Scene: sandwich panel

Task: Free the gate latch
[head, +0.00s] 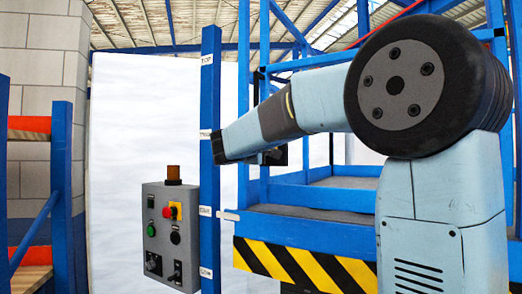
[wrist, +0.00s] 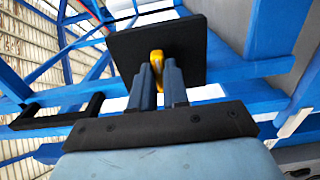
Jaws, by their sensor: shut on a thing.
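In the wrist view a yellow latch piece (wrist: 157,58) stands out from a square black plate (wrist: 185,50). The two blue-grey fingers of my gripper (wrist: 159,72) close on the yellow piece from both sides, near its lower end. The plate is in front of the blue frame bars. In the head view my arm reaches left toward the blue post and frame. My fingers and the yellow piece are hidden there; only a dark part (head: 273,156) shows behind the end of my arm.
A blue post (head: 210,180) with white labels stands left of the frame. A grey control box (head: 168,233) with buttons and an orange lamp is beside it. Blue rails and a yellow-black striped edge (head: 300,264) lie below my arm. A black handle-like bar (wrist: 60,118) is left in the wrist view.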

